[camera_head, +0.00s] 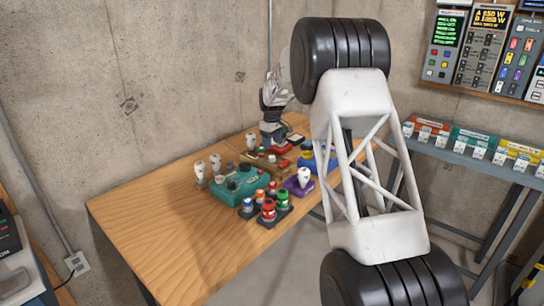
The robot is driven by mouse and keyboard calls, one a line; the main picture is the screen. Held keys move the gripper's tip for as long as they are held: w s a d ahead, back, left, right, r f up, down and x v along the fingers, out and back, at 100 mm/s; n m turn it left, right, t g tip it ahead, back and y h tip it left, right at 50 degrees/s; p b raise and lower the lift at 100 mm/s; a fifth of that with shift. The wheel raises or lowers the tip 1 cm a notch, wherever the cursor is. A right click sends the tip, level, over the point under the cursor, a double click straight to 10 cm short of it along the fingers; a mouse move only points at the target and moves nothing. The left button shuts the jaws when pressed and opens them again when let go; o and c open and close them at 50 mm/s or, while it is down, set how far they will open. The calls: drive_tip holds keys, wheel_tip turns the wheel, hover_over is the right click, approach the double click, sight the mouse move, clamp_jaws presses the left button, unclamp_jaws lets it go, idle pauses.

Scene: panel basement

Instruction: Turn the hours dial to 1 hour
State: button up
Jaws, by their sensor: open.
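A teal box (222,194) with several dark round dials (232,185) on top lies on the wooden table. The labels are too small to read, so I cannot tell which dial is the hours dial or where it points. My gripper (272,142) is beyond the box, up and to the right of it in the picture, over a red panel (269,160). It is open, though its fingertips are small and dark here. I cannot tell whether it touches anything.
Red, green and blue knobs (268,209) stand in front of the teal box. White-handled levers (200,171) stand around it, one on a purple base (297,186). A blue unit (318,160) is partly hidden by my arm. The wooden table's (160,235) front left is clear.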

sight(272, 156)
drive_tip(key=shift+f, duration=3.4)
drive_tip(key=c, duration=0.9)
